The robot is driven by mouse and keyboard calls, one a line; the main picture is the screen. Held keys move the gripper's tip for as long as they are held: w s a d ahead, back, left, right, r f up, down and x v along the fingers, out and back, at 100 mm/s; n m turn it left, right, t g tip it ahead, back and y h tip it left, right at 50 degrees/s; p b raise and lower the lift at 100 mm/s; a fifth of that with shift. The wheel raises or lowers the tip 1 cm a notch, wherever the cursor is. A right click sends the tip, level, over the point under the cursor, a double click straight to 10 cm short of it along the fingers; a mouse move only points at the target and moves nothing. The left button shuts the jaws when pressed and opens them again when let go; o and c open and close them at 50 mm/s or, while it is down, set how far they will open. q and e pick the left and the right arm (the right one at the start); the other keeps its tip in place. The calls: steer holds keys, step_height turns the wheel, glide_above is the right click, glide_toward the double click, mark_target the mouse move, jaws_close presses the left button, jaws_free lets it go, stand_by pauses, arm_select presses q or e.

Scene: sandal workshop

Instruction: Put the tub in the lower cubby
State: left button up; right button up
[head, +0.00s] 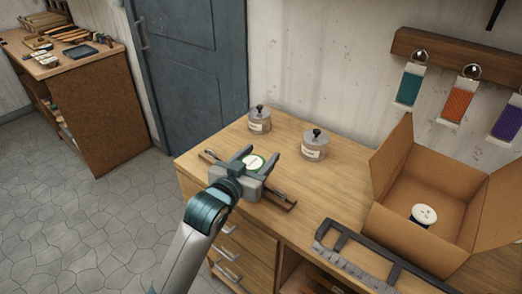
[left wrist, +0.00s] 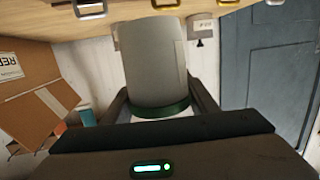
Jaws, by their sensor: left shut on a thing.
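The tub is a grey cylinder with a green rim and a white top. Its top (head: 253,162) shows between the fingers of my left gripper (head: 257,155), which is shut on it over the left part of the workbench (head: 338,190). In the left wrist view, which is upside down, the tub's grey side (left wrist: 155,65) fills the middle between the fingers. I cannot tell whether its base touches the bench. An open cubby (head: 292,272) shows partly in the bench front at the bottom edge; its inside is mostly hidden. My right gripper is not in view.
Two grey lidded pots (head: 259,122) (head: 314,147) stand behind the gripper. An open cardboard box (head: 450,248) with a white-topped thing inside stands at right. A dark frame (head: 378,255) lies near the front edge. A dark wooden strip (head: 276,198) lies under the gripper.

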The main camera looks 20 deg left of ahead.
arm_select(q)
steer(key=s+a+f+n+y, duration=0.1)
steer(key=s+a+f+y, duration=0.1)
steer(key=s, duration=0.8)
steer(key=shift+a+f+n+y, duration=0.2)
steer(key=shift+n+y, duration=0.1)
steer(key=shift+n, duration=0.1)
